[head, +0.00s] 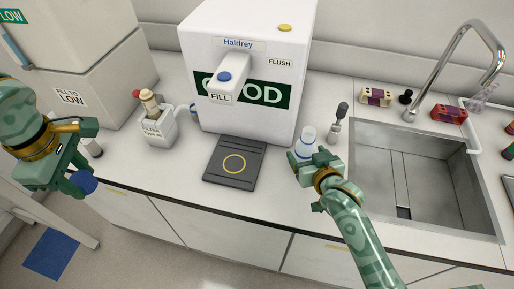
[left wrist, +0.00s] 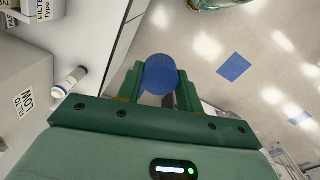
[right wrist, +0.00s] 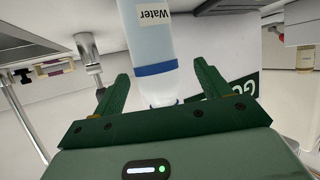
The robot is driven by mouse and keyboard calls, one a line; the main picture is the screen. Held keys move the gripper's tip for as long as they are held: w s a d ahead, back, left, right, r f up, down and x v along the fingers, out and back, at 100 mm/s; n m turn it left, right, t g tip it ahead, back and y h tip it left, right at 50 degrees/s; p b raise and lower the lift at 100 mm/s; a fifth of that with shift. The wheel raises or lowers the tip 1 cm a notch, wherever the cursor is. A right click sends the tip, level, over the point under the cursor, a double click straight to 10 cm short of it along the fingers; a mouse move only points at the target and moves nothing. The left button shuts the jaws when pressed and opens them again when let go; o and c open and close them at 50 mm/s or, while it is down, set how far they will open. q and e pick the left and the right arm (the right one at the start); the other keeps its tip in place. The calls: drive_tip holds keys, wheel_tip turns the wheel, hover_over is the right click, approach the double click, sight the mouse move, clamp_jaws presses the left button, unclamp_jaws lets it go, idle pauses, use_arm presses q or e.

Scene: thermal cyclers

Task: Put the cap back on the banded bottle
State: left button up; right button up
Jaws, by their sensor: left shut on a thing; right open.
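A blue cap (head: 84,182) is held between the fingers of my left gripper (head: 76,182), out past the counter's front edge. It also shows in the left wrist view (left wrist: 160,75), gripped from both sides. The clear-white bottle (head: 306,140) stands on the counter between the dispenser and the sink. In the right wrist view the bottle (right wrist: 147,40) has a "Water" label, a blue band and a translucent narrow end with no cap visible. My right gripper (head: 303,166) is open, with its fingers apart on either side of the bottle; contact cannot be told.
The white Haldrey dispenser (head: 240,25) stands behind a dark pad (head: 233,164) with a yellow ring. A sink (head: 420,180) lies right. A filter holder (head: 158,128) and a small white cylinder (head: 92,148) are left.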

use_arm(q)
drive_tip(key=shift+w+f+b, duration=0.15)
drive_tip(key=shift+f+b, duration=0.6)
drive_tip(key=shift+f, duration=0.1)
use_arm(e)
drive_tip(key=x, duration=0.5)
drive_tip(key=shift+w+d+f, duration=0.1)
drive_tip(key=shift+d+f, duration=0.05)
drive_tip(key=shift+d, duration=0.05)
drive_tip(key=shift+c, duration=0.4)
drive_tip(key=c, duration=1)
